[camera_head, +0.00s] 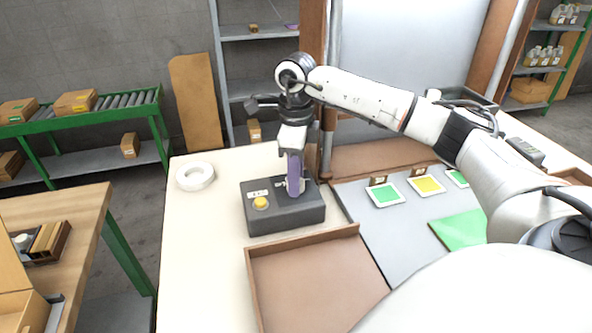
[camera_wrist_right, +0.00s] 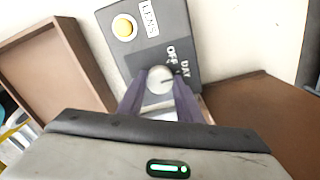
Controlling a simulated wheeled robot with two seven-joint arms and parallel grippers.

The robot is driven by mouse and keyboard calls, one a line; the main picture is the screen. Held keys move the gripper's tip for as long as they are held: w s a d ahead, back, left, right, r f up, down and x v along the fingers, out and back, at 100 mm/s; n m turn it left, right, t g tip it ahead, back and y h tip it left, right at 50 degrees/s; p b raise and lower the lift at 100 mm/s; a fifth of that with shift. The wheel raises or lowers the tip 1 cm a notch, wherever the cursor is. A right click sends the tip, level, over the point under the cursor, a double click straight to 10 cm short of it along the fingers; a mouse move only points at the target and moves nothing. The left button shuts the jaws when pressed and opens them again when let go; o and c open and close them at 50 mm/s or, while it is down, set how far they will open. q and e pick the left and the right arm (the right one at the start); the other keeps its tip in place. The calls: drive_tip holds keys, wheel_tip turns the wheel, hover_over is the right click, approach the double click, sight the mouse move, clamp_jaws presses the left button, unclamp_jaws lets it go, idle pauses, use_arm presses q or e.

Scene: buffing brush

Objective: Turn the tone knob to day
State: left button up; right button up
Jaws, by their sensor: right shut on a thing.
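The dark grey control box (camera_head: 262,219) stands on the cream table, with a yellow button and a small label on its top. In the right wrist view the box (camera_wrist_right: 182,28) shows a round pale tone knob (camera_wrist_right: 160,79) beside the words OFF and DAY. My right gripper (camera_head: 294,188) reaches down onto the box from above. In the wrist view its purple fingers (camera_wrist_right: 159,93) are shut on the knob from both sides. A thin dark line shows on the knob, but I cannot tell exactly which word it points to. My left gripper is not in view.
A white tape roll (camera_head: 195,176) lies left of the box. A brown tray (camera_head: 252,285) lies in front of it. A grey panel with green and yellow cards (camera_head: 426,185) is to the right. The table left of the tray is clear.

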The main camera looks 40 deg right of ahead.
idle(0.4)
drive_tip(key=o, duration=1)
drive_tip(key=shift+o, duration=0.2)
drive_tip(key=shift+r, duration=0.1)
wheel_tip(320, 180, up, 10)
